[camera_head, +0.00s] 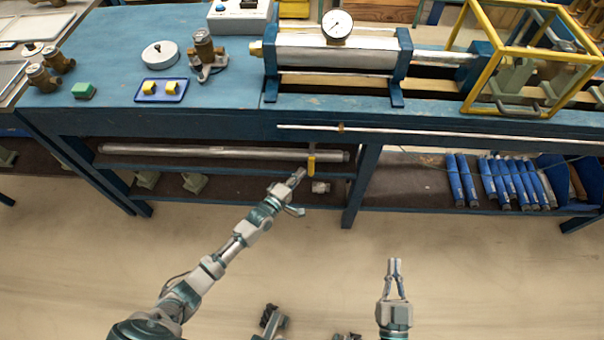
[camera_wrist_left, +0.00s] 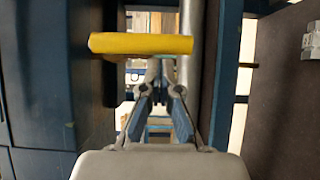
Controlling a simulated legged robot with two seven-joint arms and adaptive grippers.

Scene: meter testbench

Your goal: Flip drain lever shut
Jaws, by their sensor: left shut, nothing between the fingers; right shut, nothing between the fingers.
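The yellow drain lever (camera_head: 311,160) hangs down from a pipe under the front edge of the blue bench. In the left wrist view the lever (camera_wrist_left: 141,44) lies across the picture as a yellow bar, just beyond my fingertips. My left gripper (camera_head: 301,172) is shut and empty, with its tips close beside the lever's lower part; I cannot tell whether they touch. The same gripper (camera_wrist_left: 160,66) shows in the left wrist view. My right gripper (camera_head: 395,262) is shut and empty over the floor, well away from the bench.
The blue bench (camera_head: 240,105) carries a cylinder with a gauge (camera_head: 337,25), a yellow frame (camera_head: 484,45) and brass fittings. A bench leg (camera_head: 361,185) stands right of the lever. The floor in front is mostly clear.

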